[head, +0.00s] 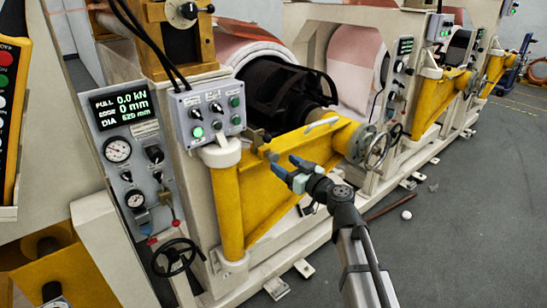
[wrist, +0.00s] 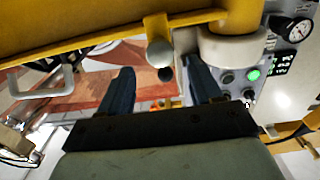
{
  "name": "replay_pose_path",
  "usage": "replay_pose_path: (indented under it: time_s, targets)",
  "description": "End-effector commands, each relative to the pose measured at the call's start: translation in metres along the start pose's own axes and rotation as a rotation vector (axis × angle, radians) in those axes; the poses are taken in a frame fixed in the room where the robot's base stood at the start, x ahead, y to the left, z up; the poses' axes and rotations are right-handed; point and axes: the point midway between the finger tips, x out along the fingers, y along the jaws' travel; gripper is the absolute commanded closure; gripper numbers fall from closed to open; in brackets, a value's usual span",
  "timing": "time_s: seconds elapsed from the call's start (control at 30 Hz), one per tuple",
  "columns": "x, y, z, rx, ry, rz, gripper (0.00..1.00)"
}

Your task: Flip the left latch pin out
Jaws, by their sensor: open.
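The yellow swing beam (head: 290,152) crosses the front of the near machine. At its left end, by the cream post cap (head: 221,152), is a small latch fitting with a grey knob (head: 271,156), which I take for the left latch pin. In the wrist view the round grey knob (wrist: 160,53) sits below a yellow tab, with a small dark ball beneath it. My gripper (head: 284,167) is open and empty, just in front of the beam beside the knob. In the wrist view the knob shows between the two fingers (wrist: 160,70); contact cannot be told.
A control box (head: 209,112) with buttons stands above the post. A grey handle (head: 321,124) is on the beam, and a round flange (head: 361,143) and handwheel (head: 383,147) are at its right end.

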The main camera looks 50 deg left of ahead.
Motion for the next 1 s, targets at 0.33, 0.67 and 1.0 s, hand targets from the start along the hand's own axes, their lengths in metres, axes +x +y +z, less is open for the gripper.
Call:
replay_pose_path:
  time_s: [0.33,0.67,1.0]
  targets:
    - [0.052,0.001,0.000,0.000,-0.001,0.000,0.36]
    - [0.063,0.000,0.000,0.000,-0.001,0.001,0.36]
    - [0.063,0.000,0.000,0.000,0.000,0.001,0.50]
